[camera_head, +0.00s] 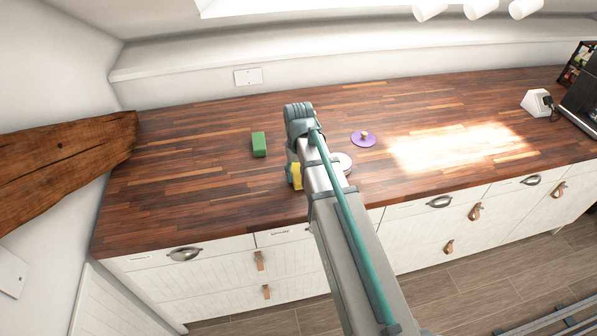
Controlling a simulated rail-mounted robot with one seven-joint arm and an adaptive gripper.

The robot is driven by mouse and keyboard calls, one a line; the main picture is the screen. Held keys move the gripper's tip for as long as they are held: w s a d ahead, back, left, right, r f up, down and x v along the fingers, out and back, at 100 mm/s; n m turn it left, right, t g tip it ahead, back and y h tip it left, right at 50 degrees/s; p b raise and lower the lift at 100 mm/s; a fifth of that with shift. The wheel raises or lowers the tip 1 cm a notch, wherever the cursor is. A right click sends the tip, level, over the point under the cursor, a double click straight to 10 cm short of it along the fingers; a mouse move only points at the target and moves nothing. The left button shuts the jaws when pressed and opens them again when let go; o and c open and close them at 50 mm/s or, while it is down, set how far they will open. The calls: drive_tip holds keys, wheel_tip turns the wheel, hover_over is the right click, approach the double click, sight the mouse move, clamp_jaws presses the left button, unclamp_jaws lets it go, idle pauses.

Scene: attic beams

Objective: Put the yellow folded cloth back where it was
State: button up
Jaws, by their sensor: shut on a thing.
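The yellow folded cloth (297,174) shows as a small yellow patch beside my forearm, left of the middle of the wooden worktop. My gripper (293,182) points down there and is shut on the cloth. The arm hides most of the gripper and part of the cloth. I cannot tell whether the cloth touches the worktop or hangs just above it.
A green block (259,144) lies left of my arm on the worktop (190,165). A purple disc with a knob (363,139) lies to the right. A white round thing (343,161) is partly hidden behind my arm. A white device (536,102) stands far right.

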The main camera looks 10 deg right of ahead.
sight(299, 172)
drive_tip(key=shift+f, duration=0.15)
drive_tip(key=o, duration=1.2)
wheel_tip(299, 172, up, 12)
drive_tip(key=b, duration=0.3)
drive_tip(key=shift+d, duration=0.1)
